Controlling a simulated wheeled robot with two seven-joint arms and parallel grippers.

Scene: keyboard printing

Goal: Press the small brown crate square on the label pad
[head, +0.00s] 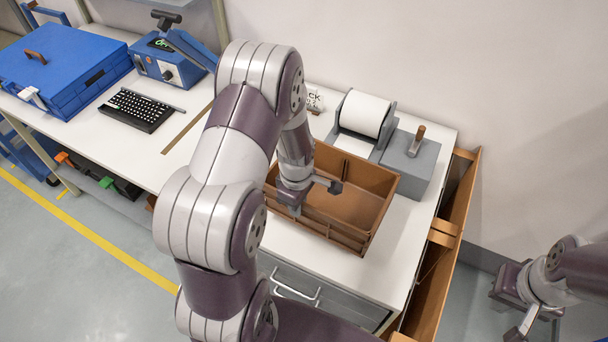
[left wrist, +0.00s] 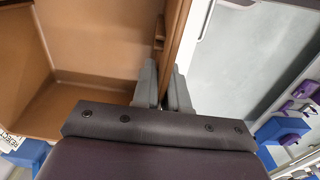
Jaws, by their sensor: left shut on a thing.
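The small brown crate (head: 345,205) is open-topped and stands on the white table, in front of the label roll unit and the grey block. My left gripper (head: 295,208) reaches down at the crate's near left side. In the left wrist view, its two grey fingers (left wrist: 163,88) are shut on the crate's wall (left wrist: 172,35), one finger inside and one outside. The crate's inside (left wrist: 100,40) looks empty where it shows. I cannot make out a label pad for sure. My right gripper (head: 530,322) hangs at the lower right, away from the table and partly cut off.
A white roll in a grey holder (head: 364,113) and a grey block with a wooden handle (head: 410,163) stand behind the crate. A black keyboard (head: 140,109), blue case (head: 60,65) and blue press (head: 165,62) are left. A tall brown bin (head: 440,270) stands beside the table's right edge.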

